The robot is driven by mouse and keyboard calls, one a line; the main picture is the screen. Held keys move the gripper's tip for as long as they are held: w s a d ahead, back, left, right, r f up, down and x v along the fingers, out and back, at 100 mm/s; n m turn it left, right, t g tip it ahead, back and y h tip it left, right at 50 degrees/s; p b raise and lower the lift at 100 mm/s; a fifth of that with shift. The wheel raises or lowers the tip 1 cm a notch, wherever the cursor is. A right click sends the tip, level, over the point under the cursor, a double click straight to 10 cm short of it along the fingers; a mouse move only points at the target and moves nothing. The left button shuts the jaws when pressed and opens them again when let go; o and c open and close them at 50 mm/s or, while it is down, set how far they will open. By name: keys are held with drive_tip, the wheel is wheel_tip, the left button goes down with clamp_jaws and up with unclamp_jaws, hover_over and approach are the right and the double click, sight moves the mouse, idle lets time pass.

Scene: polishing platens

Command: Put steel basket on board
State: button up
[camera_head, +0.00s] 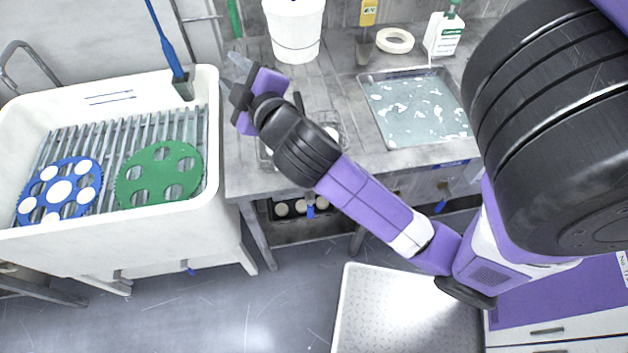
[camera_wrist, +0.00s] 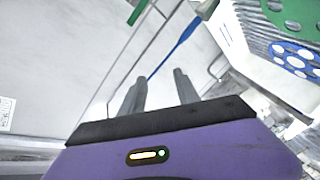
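A wire basket, which looks like the steel basket (camera_head: 337,121), stands on the grey bench in the head view. My forearm hides most of it, and only wire edges show on either side. My gripper (camera_head: 236,78) is raised left of the basket, near the bench's left end and the white trough. In the wrist view the fingers of my gripper (camera_wrist: 159,88) are apart with nothing between them. A grey slatted board (camera_head: 112,138) lies inside the white trough (camera_head: 212,105); I cannot tell if this is the named board.
A blue disc (camera_head: 43,203) and a green disc (camera_head: 137,185) with holes lie on the slats. A blue-handled brush (camera_head: 170,50) stands at the trough's back. A white bucket (camera_head: 294,35), tape ring (camera_head: 395,40), bottle (camera_head: 443,35) and water-filled basin (camera_head: 415,105) are on the bench.

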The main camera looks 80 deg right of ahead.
drive_tip(key=s+a+f+n+t+y, duration=0.25)
drive_tip(key=a+f+y, duration=0.35)
drive_tip(key=a+f, duration=0.3)
drive_tip(key=s+a+f+m+y, duration=0.2)
drive_tip(key=s+a+m+y, duration=0.2)
drive_tip(key=s+a, duration=1.4)
drive_tip(key=shift+f+y, duration=0.2)
drive_tip(key=shift+y, duration=0.7)
